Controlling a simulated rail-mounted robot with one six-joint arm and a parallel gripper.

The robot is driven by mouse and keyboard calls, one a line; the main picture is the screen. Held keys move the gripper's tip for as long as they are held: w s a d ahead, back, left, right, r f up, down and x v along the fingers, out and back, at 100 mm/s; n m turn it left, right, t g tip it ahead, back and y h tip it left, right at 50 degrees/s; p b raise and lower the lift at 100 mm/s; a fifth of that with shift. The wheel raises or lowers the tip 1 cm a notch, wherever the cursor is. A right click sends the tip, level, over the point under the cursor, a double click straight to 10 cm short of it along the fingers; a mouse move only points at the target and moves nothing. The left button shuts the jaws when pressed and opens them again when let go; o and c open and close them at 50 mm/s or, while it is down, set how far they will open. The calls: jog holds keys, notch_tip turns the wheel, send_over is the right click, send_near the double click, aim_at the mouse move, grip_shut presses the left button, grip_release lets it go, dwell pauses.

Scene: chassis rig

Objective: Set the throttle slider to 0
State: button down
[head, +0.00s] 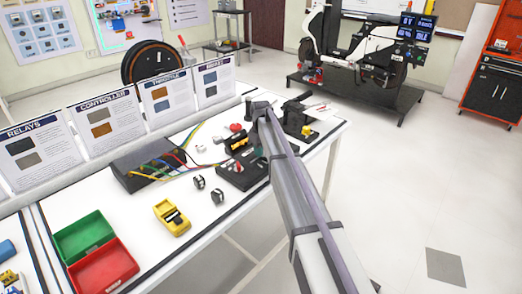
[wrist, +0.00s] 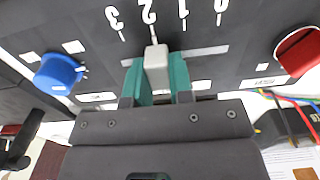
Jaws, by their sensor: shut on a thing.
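The throttle slider has a pale grey knob (wrist: 156,65) on a dark panel (wrist: 245,50) in the wrist view. A scale marked 3, 2, 1, 0 runs left to right above its slot. The knob's thin white pointer stands at the 2 mark. My gripper (wrist: 157,78) has its teal fingers on both sides of the knob and is shut on it. In the head view my gripper (head: 262,155) is down at the dark panel (head: 238,178), and my arm hides the slider.
In the wrist view a blue knob (wrist: 60,72) lies left of the slider and a red part (wrist: 298,50) lies right. Coloured wires (head: 178,164), a yellow meter (head: 172,217), and green (head: 84,236) and red (head: 103,268) bins are on the table.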

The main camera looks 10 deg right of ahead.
aim_at(251, 161)
jog(key=s+a, duration=0.1)
jog(key=a, duration=0.1)
jog(key=s+a, duration=0.2)
jog(key=shift+s+a, duration=0.25)
jog(key=c, duration=1)
grip_release()
jog(key=shift+a, duration=0.1)
notch_tip(251, 161, up, 11)
jog(key=p, duration=1.1)
jog(key=s+d+m, duration=0.2)
jog(key=s+m, duration=0.1)
jog(key=s, duration=1.4)
jog(key=s+d+r+m+p, duration=0.1)
jog(key=s+d+m, duration=0.2)
jog(key=s, duration=1.5)
jog(key=shift+s+m, duration=0.3)
jog(key=shift+m, duration=0.4)
